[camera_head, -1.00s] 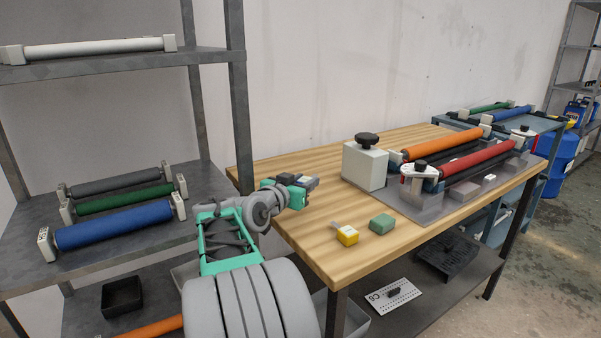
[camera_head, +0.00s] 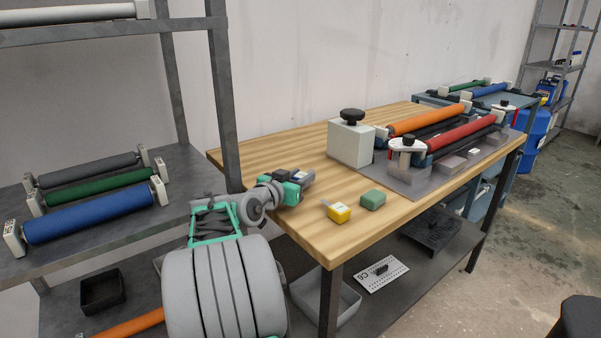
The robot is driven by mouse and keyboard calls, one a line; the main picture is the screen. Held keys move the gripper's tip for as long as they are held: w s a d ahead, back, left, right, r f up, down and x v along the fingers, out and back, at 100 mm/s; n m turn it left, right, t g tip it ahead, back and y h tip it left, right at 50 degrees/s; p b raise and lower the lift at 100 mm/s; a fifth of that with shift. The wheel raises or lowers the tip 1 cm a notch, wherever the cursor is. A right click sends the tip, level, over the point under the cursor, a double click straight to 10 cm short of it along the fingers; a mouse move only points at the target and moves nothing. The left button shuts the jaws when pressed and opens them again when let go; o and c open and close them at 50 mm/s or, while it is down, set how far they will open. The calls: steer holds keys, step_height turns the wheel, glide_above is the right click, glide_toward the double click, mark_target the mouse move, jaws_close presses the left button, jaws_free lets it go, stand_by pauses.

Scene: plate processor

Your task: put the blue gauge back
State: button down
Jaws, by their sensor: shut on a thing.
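My gripper (camera_head: 301,180) is over the left part of the wooden workbench (camera_head: 262,153). It is shut on a small blue-grey thing (camera_head: 308,175), which looks like the blue gauge; the jaws hide most of it. A yellow gauge-like block (camera_head: 340,213) with a pale metal tip lies on the bench, right of and nearer than my gripper. A green block (camera_head: 373,199) lies beside it.
A plate with a red roller (camera_head: 460,137), an orange roller (camera_head: 425,119) and a grey block with a black knob (camera_head: 351,143) fills the bench's right side. A shelf (camera_head: 190,190) with rollers stands left. Bare wood lies around the gripper.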

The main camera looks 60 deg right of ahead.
steer(key=shift+f+b, duration=0.6)
stand_by(0.3)
steer(key=c, duration=0.9)
jaws_free()
